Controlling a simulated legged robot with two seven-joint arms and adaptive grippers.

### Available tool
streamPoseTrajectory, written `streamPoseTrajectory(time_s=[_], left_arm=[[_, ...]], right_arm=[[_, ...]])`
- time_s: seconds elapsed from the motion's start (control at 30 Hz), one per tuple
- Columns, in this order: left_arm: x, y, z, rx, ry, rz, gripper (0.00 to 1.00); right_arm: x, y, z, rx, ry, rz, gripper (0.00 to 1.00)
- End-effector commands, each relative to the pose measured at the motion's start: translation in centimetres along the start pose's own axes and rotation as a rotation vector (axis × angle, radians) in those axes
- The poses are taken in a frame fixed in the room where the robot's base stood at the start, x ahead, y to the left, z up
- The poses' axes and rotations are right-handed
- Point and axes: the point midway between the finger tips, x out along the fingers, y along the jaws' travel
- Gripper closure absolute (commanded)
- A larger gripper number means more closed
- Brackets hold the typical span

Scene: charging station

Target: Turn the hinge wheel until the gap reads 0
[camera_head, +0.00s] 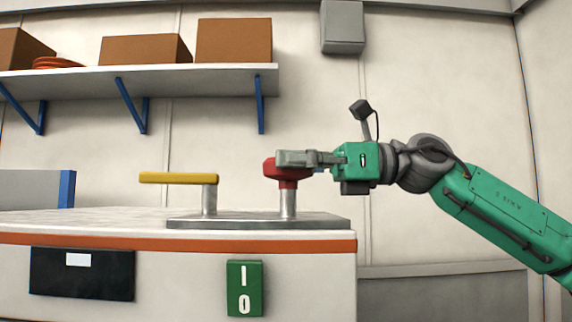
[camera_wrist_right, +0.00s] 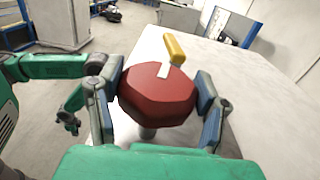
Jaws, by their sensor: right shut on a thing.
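The red hinge wheel (camera_head: 270,168) sits on a short metal post on the grey plate (camera_head: 340,222) of the cabinet top. My right gripper (camera_head: 290,160) reaches in from the right and is shut on it. In the right wrist view the wheel (camera_wrist_right: 158,97) is a faceted red knob between the two fingers, with a pale strip on top. A yellow bar handle (camera_head: 178,178) sits on a second post to the left. My left gripper (camera_wrist_right: 70,115) shows small in the right wrist view, away from the wheel; its jaw state is unclear. I see no readable gap value.
The white cabinet (camera_head: 190,270) has an orange edge band. On its front are a black panel (camera_head: 82,285) with a blank white label and a green plate (camera_head: 245,302) marked I and 0. A wall shelf (camera_head: 190,78) holds boxes. A grey box (camera_head: 342,27) hangs above.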

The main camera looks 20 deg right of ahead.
Motion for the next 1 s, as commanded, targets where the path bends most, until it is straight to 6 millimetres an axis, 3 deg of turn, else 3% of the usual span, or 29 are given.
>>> streamPoseTrajectory(time_s=[0.13,0.17,0.2,0.57,0.67,1.0], left_arm=[[0.0,0.0,0.0,0.000,0.000,0.000,1.00],[0.0,0.0,0.0,0.000,0.000,0.000,1.00],[0.0,0.0,0.0,0.000,0.000,0.000,1.00],[-0.1,0.0,0.3,0.000,0.002,0.000,1.00],[-0.1,0.0,0.3,0.000,0.002,0.000,1.00],[-0.1,0.0,0.2,0.000,0.003,0.000,1.00]], right_arm=[[-0.1,-0.2,0.1,-0.003,-0.002,-0.006,0.69],[-0.1,-0.2,0.1,-0.003,-0.002,-0.006,0.33],[-0.1,-0.2,0.1,-0.003,-0.002,-0.006,0.19],[-0.6,0.1,0.1,-0.002,-0.001,-0.004,0.19],[-1.8,0.0,0.1,-0.001,-0.001,-0.005,0.19],[-9.0,-0.4,-0.1,0.002,-0.002,-0.008,0.19]])
